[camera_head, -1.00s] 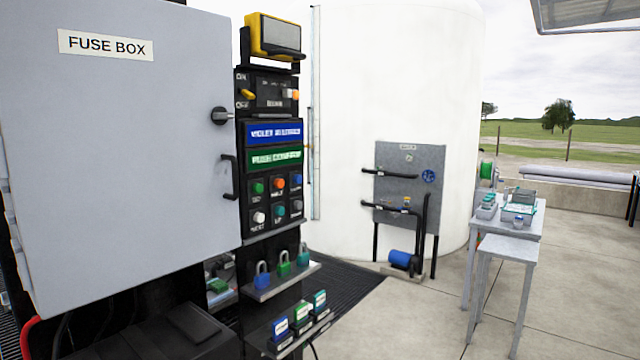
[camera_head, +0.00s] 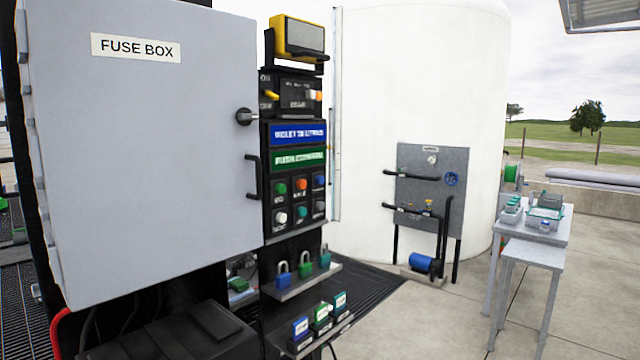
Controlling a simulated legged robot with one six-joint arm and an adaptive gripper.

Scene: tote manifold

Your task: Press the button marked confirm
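A black button panel (camera_head: 268,212) stands just right of the fuse box in the head view. Its upper row has a green button (camera_head: 281,188), an orange button (camera_head: 301,184) and a blue button (camera_head: 320,181). Its lower row has a white button (camera_head: 281,217), a teal button (camera_head: 301,212) and a grey button (camera_head: 318,207). The small labels under them are too blurred to read, so I cannot tell which is marked confirm. A blue sign (camera_head: 298,133) and a green sign (camera_head: 298,158) sit above the buttons. My gripper is not in view.
The grey fuse box (camera_head: 140,200) with its black handle fills the left. A yellow device (camera_head: 298,37) tops the panel column. Several padlocks stand on a shelf (camera_head: 300,282) below. A white tank (camera_head: 420,80) and grey table (camera_head: 535,250) stand right. Concrete floor (camera_head: 400,330) is open.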

